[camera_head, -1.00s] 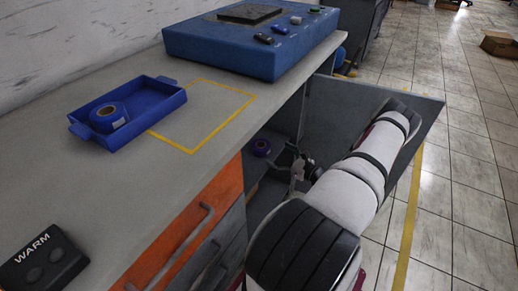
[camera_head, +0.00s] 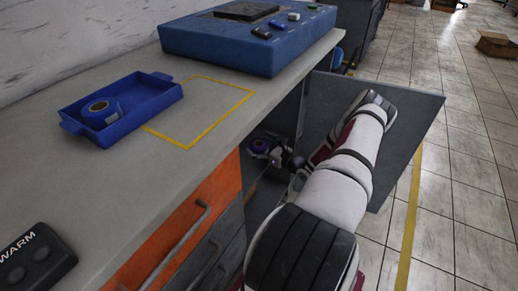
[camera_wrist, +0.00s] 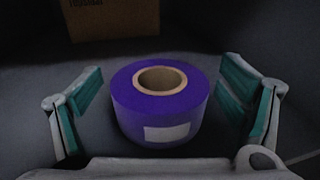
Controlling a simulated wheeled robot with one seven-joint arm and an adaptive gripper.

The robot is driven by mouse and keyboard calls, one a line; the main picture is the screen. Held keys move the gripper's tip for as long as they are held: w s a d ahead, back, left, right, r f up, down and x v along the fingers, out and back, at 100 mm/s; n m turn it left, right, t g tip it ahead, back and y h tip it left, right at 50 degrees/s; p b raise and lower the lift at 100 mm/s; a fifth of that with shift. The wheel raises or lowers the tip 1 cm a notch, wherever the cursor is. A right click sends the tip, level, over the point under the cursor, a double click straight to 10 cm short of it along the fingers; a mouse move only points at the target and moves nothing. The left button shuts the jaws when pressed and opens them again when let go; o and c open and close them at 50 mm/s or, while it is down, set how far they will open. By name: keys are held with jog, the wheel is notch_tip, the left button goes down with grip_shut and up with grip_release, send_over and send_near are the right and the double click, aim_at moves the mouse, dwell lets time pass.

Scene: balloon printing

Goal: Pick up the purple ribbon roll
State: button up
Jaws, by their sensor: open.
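The purple ribbon roll (camera_wrist: 150,118) stands flat on a dark shelf, with a brown core and a white label on its side. In the head view the purple roll (camera_head: 259,146) shows inside the open cabinet. My gripper (camera_wrist: 167,85) is open in the wrist view, its green-padded fingers on the left and right sides of the roll. Gaps show between both fingers and the roll. In the head view my gripper (camera_head: 275,153) is inside the cabinet close to the roll, small and partly hard to make out.
A cardboard box (camera_wrist: 113,18) stands behind the roll. The open cabinet door (camera_head: 415,125) is beside my arm. On the counter (camera_head: 120,190) above are a blue tray (camera_head: 150,110) holding a blue roll, a blue machine (camera_head: 235,45) and a WARM button box (camera_head: 35,262). Orange drawers (camera_head: 185,225) are left of the opening.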

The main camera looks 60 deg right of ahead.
jog(key=c, duration=1.3)
jog(key=shift+r, duration=0.1)
jog(key=shift+r+p, duration=0.4)
jog(key=shift+r, duration=0.25)
notch_tip(320, 180, up, 2)
jog(key=shift+r+p, duration=0.25)
jog(key=shift+p, duration=0.35)
jog(key=s+a+p, duration=0.1)
jog(key=s+a, duration=0.1)
jog(key=s, duration=0.2)
jog(key=s+a+p, duration=0.1)
jog(key=s+a, duration=0.1)
jog(key=s, duration=0.3)
jog(key=s+a+r+p, duration=0.1)
jog(key=s+a, duration=0.2)
jog(key=s, duration=0.2)
jog(key=shift+s+p, duration=0.25)
jog(key=shift+p, duration=0.05)
